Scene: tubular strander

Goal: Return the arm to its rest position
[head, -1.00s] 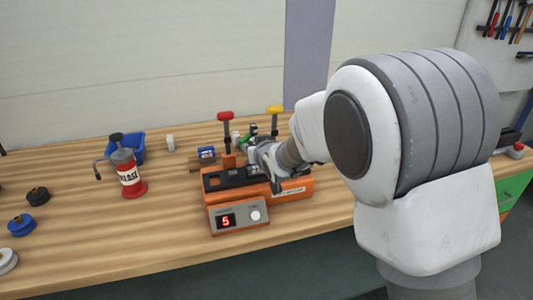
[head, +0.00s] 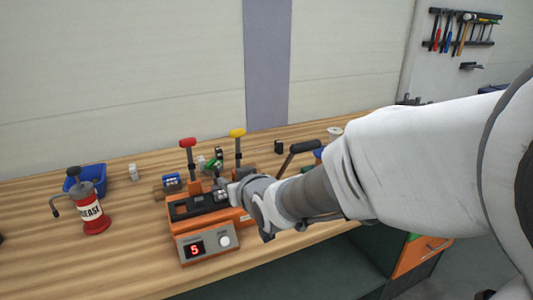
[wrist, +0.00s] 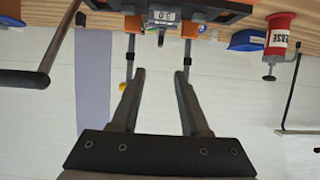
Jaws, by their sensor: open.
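My arm reaches in from the right of the head view, with its wrist low beside the orange strander (head: 215,247). My gripper (wrist: 162,73) shows in the wrist view with two dark fingers apart and nothing between them. In the head view my wrist mostly hides it. The strander has a red-knobbed lever (head: 187,143), a yellow-knobbed lever (head: 237,133) and a display (head: 195,249) reading 5. In the wrist view the scene is upside down, and the strander's edge (wrist: 215,12) lies beyond the fingertips.
A red grease can (head: 90,208) and a blue bin (head: 86,180) stand left of the strander. A dark-handled crank (head: 303,147) rises behind my forearm. Tools (head: 463,30) hang on the right wall. The bench (head: 130,262) is clear at front left.

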